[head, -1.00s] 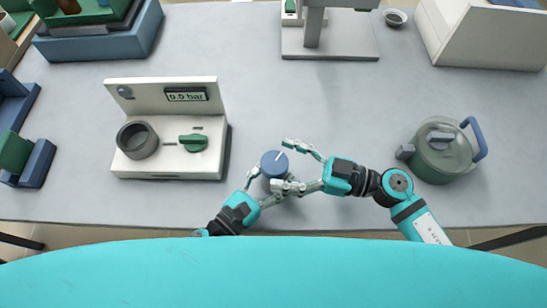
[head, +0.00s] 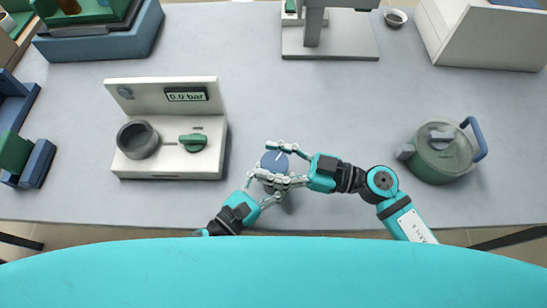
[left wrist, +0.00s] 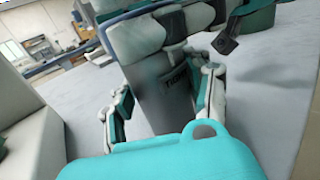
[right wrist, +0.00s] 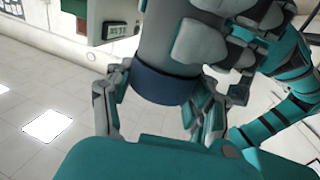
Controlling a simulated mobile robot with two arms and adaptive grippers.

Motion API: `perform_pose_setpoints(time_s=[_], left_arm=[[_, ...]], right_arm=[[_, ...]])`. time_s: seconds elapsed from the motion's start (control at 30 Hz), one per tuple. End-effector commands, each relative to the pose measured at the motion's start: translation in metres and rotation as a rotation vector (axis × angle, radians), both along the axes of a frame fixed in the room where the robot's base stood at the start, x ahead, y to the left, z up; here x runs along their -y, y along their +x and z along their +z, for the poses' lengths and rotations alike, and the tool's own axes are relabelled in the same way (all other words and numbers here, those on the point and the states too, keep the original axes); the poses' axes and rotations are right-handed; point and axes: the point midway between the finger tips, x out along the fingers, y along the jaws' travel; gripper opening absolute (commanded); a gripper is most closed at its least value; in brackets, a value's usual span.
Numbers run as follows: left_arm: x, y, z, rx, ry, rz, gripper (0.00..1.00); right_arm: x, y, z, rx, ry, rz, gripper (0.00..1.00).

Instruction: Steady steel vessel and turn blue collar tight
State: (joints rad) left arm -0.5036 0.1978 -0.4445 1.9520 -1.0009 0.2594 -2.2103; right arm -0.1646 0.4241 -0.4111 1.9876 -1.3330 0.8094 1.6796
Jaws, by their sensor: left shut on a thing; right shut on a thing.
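The blue collar (head: 274,161) tops the steel vessel near the table's front edge, with a pale line on its top. The vessel's grey body (left wrist: 168,82) stands between the fingers of my left gripper (left wrist: 163,100), which is shut on it. In the head view my left gripper (head: 262,184) reaches in from the lower left. My right gripper (head: 268,161) comes from the right, above the left one, and is shut on the collar. The right wrist view shows the dark blue collar band (right wrist: 160,85) between its fingers. The fingers hide much of the vessel from above.
A white station (head: 168,110) with a display reading 0.0 bar, a dark round socket (head: 137,139) and a green knob (head: 193,143) stands left. A lidded green-grey pot (head: 440,157) stands right. A press-like stand (head: 330,40) is behind. The table's middle is clear.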

Motion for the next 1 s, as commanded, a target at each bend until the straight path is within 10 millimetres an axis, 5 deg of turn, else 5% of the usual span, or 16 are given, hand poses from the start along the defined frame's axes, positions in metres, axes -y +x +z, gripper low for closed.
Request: perform_pose_setpoints(time_s=[0.37, 1.0], left_arm=[[-0.0004, 0.0003, 0.0003, 0.0, 0.0, 0.001, 0.0], [-0.0007, 0.0006, 0.0002, -0.001, -0.001, 0.002, 0.0]], right_arm=[[0.0, -0.0002, -0.0011, 0.0, -0.003, -0.064, 0.21], [-0.0007, 0.0006, 0.001, -0.006, 0.011, -0.552, 0.21]])
